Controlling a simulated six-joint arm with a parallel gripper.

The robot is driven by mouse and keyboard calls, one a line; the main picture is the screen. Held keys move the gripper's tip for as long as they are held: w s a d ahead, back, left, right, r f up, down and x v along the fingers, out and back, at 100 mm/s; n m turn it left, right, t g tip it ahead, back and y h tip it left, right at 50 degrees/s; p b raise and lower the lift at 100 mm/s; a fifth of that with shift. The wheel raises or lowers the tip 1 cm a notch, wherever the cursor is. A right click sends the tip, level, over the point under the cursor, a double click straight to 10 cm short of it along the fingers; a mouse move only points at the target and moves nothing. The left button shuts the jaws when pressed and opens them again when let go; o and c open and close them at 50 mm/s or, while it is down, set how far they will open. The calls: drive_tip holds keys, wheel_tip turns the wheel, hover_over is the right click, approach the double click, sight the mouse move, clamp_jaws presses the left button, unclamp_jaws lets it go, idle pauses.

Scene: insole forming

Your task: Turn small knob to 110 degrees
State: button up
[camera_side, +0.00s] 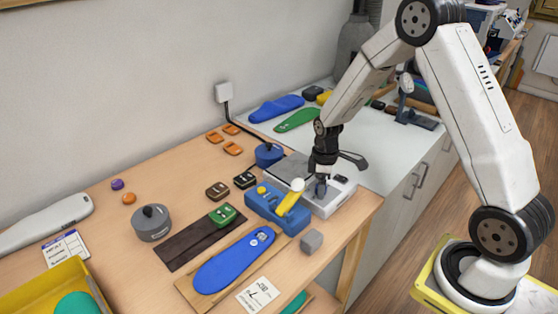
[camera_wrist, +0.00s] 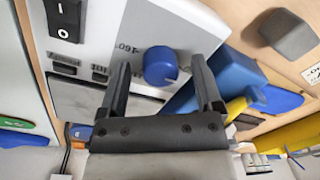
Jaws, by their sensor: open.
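The small knob (camera_wrist: 160,66) is blue and round, on a light grey plate of the white device (camera_wrist: 150,22). In the wrist view it shows between the two dark fingers of my gripper (camera_wrist: 159,62), which are open, with a gap on each side of the knob. A printed "160°" mark is left of the knob; I cannot read the knob's own angle. In the side view my gripper (camera_side: 320,190) points down over the white device (camera_side: 335,200), and the knob is hidden there.
A black rocker switch (camera_wrist: 65,18) is on the device. A grey block (camera_side: 311,241) lies near the table's front edge. A blue insole (camera_side: 233,262) lies on the wooden table (camera_side: 100,210).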

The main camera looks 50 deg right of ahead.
clamp_jaws()
drive_tip(key=shift+m, duration=0.4)
drive_tip(key=m, duration=0.5)
drive_tip(key=shift+r, duration=0.1)
drive_tip(key=m, duration=0.6)
drive_tip(key=shift+a+m+t, duration=0.1)
drive_tip(key=shift+m+t, duration=0.2)
drive_tip(key=shift+t, duration=0.1)
drive_tip(key=m, duration=1.1)
drive_tip(key=shift+w+m, duration=0.1)
drive_tip(key=shift+m, duration=0.2)
